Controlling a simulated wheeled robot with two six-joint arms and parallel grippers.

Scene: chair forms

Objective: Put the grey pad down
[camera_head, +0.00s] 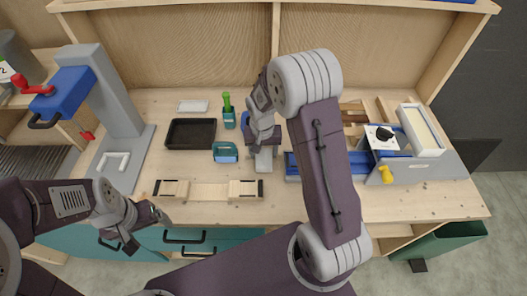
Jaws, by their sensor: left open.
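A small light-grey piece (264,162), possibly the grey pad, shows directly below my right gripper (264,142), over the middle of the workbench. I cannot tell whether the fingers hold it or whether it touches the bench. The arm and wrist hide much of that spot. A flat pale-grey rectangle (193,106) lies at the back of the bench, behind a black tray. My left gripper (146,222) is open and empty at the bench's front left edge.
The black tray (190,134), a green bottle (228,117) and a teal block (225,152) stand left of my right gripper. A wooden strip with black ends (207,190) lies in front. A blue-and-grey press (110,110) stands left; a blue fixture (400,165) stands right.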

